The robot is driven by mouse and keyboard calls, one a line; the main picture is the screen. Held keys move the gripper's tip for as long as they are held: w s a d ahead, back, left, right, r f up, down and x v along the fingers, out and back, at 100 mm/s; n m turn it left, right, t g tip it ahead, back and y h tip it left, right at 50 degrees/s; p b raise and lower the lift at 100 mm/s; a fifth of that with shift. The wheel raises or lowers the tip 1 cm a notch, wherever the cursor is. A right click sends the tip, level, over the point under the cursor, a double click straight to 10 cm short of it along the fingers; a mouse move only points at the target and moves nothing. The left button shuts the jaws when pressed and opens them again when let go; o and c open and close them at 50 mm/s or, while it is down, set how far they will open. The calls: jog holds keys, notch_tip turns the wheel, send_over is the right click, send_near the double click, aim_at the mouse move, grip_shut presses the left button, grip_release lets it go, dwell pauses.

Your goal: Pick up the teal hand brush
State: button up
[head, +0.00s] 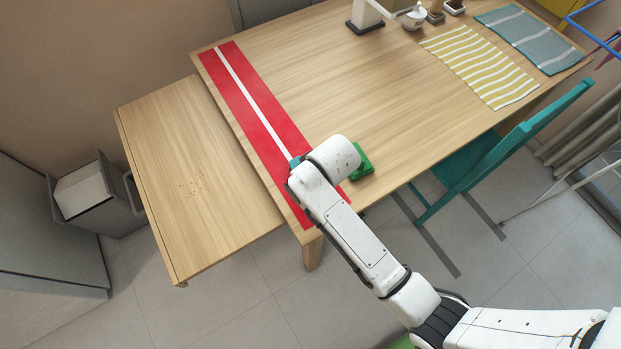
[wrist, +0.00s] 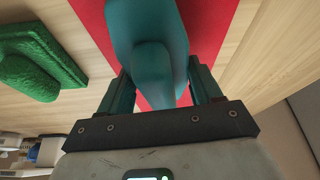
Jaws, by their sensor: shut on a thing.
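The teal hand brush (wrist: 150,35) fills the top middle of the wrist view, between the two teal fingers of my gripper (wrist: 158,85). My gripper is shut on the brush, over the red strip. In the head view my arm covers most of the gripper and brush. Only a small teal bit (head: 294,162) shows at the left of the wrist, and I cannot tell whether it is brush or finger. I cannot tell whether the brush touches the table or is lifted.
The red runner with a white stripe (head: 238,98) lies along the table's left end. A green block-like thing (head: 364,165) sits right of my wrist; it also shows in the wrist view (wrist: 45,60). A lower wooden surface (head: 180,150) adjoins at left. A teal chair (head: 470,165) stands at right.

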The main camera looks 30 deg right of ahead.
jog(key=c, duration=0.5)
jog(key=shift+o, duration=0.2)
jog(key=shift+r, duration=0.45)
notch_tip(320, 180, up, 3)
jog(key=shift+f+b, duration=0.2)
jog(key=shift+b, duration=0.1)
jog(key=s+r, duration=0.4)
jog(key=r, duration=0.1)
jog(key=shift+s+a+r, duration=0.1)
jog(key=shift+s+a, duration=0.2)
jog(key=s+a+r, duration=0.1)
jog(key=s+r, duration=0.3)
jog(key=s, duration=0.5)
jog(key=shift+s+r, duration=0.15)
jog(key=shift+r, duration=0.05)
